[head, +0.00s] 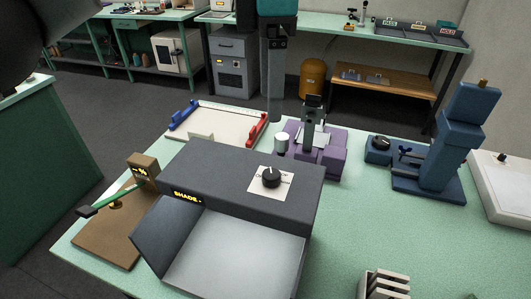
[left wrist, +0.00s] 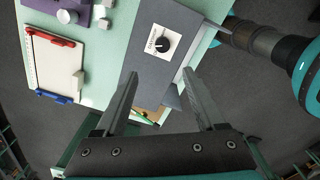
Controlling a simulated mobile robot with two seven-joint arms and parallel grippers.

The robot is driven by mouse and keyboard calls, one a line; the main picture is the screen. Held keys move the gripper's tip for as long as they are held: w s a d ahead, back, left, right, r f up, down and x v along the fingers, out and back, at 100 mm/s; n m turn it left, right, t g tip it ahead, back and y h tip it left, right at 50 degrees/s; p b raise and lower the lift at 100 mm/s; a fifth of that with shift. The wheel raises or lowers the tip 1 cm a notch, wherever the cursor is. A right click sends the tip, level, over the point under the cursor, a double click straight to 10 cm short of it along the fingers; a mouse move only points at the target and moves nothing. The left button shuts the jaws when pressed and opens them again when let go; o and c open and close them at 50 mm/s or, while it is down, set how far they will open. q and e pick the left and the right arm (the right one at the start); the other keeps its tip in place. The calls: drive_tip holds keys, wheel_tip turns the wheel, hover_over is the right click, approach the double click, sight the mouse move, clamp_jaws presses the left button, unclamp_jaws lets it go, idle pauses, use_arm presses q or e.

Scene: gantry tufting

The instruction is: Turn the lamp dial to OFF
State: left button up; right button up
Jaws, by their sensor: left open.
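The lamp dial (head: 271,178) is a round black knob on a white plate (head: 285,187). It sits on top of a dark grey box (head: 225,170). Its white mark points toward the far side in the head view; the plate's lettering is too small to read. The dial also shows in the left wrist view (left wrist: 163,44), beyond my fingertips. My left gripper (head: 275,118) hangs from the top of the head view, fingers downward and seen edge-on. In the left wrist view its fingers (left wrist: 159,74) are apart, empty and clear of the dial. My right gripper is not in view.
A lit SHADE label (head: 187,196) is on the box front above a pale grey panel. A brown stand with a green lever (head: 118,200) is at left. A white tray (head: 215,125), purple device (head: 330,160) and tall blue device (head: 445,160) stand around. The right foreground is mostly clear.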

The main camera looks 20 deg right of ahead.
use_arm(q)
hover_over(271, 174)
wheel_tip(271, 174, down, 5)
wheel_tip(271, 174, down, 10)
drive_tip(key=shift+r, duration=0.15)
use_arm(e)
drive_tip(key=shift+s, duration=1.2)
use_arm(q)
clamp_jaws()
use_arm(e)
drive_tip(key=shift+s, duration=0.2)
